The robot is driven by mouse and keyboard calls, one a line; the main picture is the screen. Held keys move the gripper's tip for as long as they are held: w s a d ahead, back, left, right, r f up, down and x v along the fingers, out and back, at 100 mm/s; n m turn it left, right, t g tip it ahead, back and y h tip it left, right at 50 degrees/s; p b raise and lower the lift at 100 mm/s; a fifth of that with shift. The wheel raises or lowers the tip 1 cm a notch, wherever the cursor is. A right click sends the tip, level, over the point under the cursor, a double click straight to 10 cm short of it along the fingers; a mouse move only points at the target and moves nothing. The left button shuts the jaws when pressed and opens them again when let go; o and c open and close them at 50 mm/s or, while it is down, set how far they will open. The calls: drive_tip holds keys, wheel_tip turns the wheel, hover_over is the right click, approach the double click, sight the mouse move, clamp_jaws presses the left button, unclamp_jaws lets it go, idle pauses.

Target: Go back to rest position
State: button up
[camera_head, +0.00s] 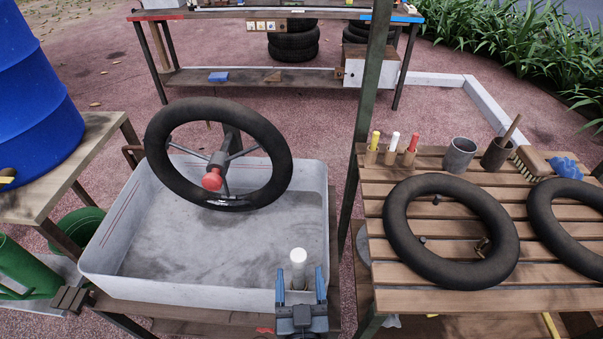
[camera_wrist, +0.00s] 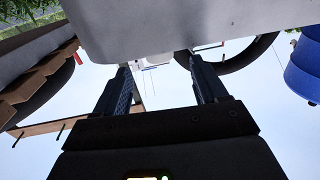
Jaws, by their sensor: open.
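My gripper (camera_head: 301,292) is at the bottom of the head view, at the near right corner of the grey tub (camera_head: 100,255). Its two blue fingers point away from me and stand apart. A white upright cylinder (camera_head: 298,262) shows between or just beyond them; I cannot tell whether it touches either finger. In the wrist view my gripper (camera_wrist: 162,78) is also spread, with the tub's pale wall (camera_wrist: 160,30) close across the top.
A black inner tube (camera_head: 270,140) hangs on a spoked holder over the tub. A slatted table (camera_head: 410,300) at right carries inner tubes, cups, markers and a brush (camera_head: 530,160). A metal post (camera_head: 362,130) stands between. A blue barrel (camera_head: 35,100) is at left.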

drive_tip(key=s+d+r, duration=0.3)
drive_tip(key=s+d, duration=0.5)
drive_tip(key=s+d+r, duration=0.3)
drive_tip(key=s+d, duration=0.4)
drive_tip(key=s, duration=0.1)
drive_tip(key=s+d+r+g, duration=0.1)
drive_tip(key=s+d+r, duration=0.2)
drive_tip(key=s+r, duration=0.4)
drive_tip(key=s+d+r+g+h, duration=0.1)
drive_tip(key=s+d+r+g, duration=0.1)
drive_tip(key=s+d+r, duration=0.2)
drive_tip(key=s+r, duration=0.3)
drive_tip(key=s, duration=0.1)
drive_tip(key=shift+s+d+r+m, duration=0.15)
drive_tip(key=shift+m, duration=0.25)
